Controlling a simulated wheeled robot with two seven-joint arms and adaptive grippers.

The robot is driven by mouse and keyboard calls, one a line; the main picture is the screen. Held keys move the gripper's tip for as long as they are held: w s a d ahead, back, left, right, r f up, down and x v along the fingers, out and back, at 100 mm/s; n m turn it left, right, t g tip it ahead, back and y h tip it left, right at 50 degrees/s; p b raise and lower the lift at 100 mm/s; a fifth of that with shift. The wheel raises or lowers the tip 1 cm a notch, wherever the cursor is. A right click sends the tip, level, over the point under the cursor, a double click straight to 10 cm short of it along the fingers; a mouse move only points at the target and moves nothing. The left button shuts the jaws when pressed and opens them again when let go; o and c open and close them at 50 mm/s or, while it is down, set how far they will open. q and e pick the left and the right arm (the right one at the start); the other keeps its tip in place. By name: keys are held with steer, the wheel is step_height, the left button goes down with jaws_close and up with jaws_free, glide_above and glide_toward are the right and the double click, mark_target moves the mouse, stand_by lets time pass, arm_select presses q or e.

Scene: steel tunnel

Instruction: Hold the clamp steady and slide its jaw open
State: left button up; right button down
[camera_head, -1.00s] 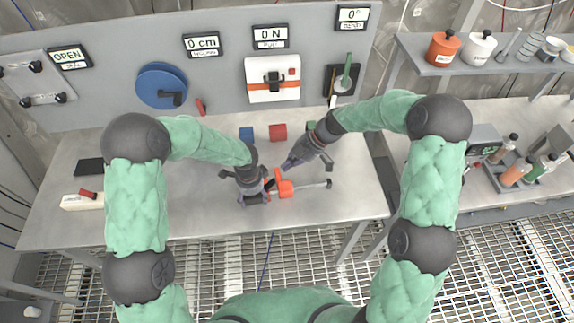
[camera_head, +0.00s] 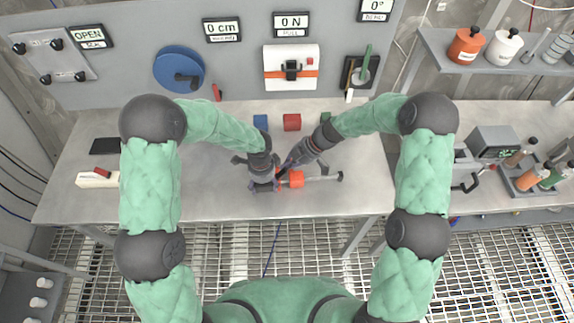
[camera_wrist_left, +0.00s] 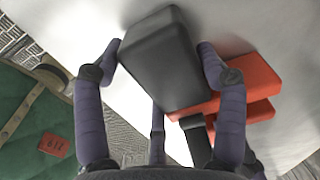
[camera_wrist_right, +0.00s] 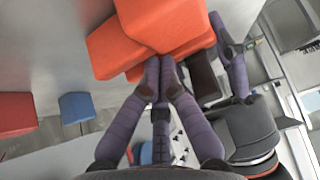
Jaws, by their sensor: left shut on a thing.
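The clamp lies on the bench near its front edge in the head view. Its orange jaw part (camera_head: 296,179) sits on a dark bar (camera_head: 322,178) that runs right to a dark end. My left gripper (camera_head: 264,184) is shut on the clamp's black block (camera_wrist_left: 165,60), with fingers on both sides in the left wrist view. The orange parts (camera_wrist_left: 245,80) are just beyond its right finger. My right gripper (camera_wrist_right: 163,72) has its fingertips together with nothing visible between them, close against the orange part (camera_wrist_right: 145,35). I cannot tell whether they touch.
Blue (camera_head: 260,122) and red (camera_head: 292,122) blocks stand behind the clamp. A wall panel with a blue wheel (camera_head: 178,69) and a white box (camera_head: 291,60) is at the back. A white block (camera_head: 98,180) lies left. The bench front right is clear.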

steer(key=d, duration=0.7)
steer(key=shift+w+d, duration=0.3)
steer(key=v, duration=1)
arm_select(q)
steer(key=o, duration=1.4)
steer(key=shift+c, duration=0.2)
steer(key=shift+r, duration=0.1)
